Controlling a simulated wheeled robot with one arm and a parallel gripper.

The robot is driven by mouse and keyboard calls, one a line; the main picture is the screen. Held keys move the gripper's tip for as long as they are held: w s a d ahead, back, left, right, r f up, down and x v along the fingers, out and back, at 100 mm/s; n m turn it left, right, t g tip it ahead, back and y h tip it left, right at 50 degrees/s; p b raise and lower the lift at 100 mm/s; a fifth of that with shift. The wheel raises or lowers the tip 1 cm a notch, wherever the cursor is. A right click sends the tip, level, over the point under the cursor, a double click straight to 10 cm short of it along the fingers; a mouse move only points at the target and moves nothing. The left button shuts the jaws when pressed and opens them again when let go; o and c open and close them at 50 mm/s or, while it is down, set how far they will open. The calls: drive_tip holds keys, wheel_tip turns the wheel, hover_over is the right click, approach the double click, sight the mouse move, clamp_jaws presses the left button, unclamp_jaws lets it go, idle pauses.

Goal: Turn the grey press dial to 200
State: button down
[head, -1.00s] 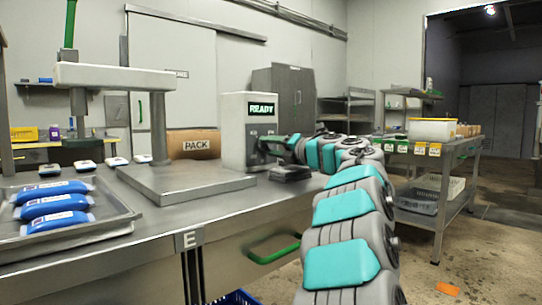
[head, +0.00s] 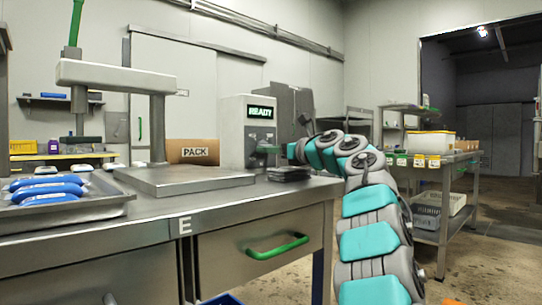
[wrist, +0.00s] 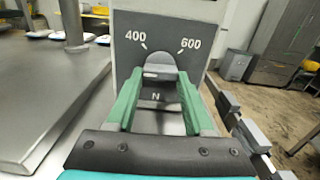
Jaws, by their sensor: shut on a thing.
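The press control box (head: 236,130) stands on the steel bench, with a lit READY display (head: 261,112). In the wrist view its dark panel (wrist: 205,25) shows the marks 400 at upper left and 600 at upper right. The grey dial (wrist: 160,68) sits below and between these marks. My gripper (wrist: 158,82) has its two green fingers shut on the dial, one on each side. An "N" shows between the fingers. No 200 mark is visible, and I cannot read the dial's pointer. In the head view my gripper (head: 268,149) is at the box's front, and the dial is largely hidden.
A press frame (head: 118,77) with a flat steel plate (head: 185,180) stands left of the box. A tray (head: 90,213) of blue packs lies at far left. A dark stack (head: 289,174) lies under my gripper. A PACK carton (head: 190,151) stands behind.

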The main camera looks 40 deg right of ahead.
drive_tip(key=n, duration=0.4)
drive_tip(key=shift+d+n, duration=0.1)
drive_tip(key=shift+n, duration=2.1)
drive_tip(key=shift+d, duration=0.1)
drive_tip(key=shift+c, duration=1.4)
unclamp_jaws()
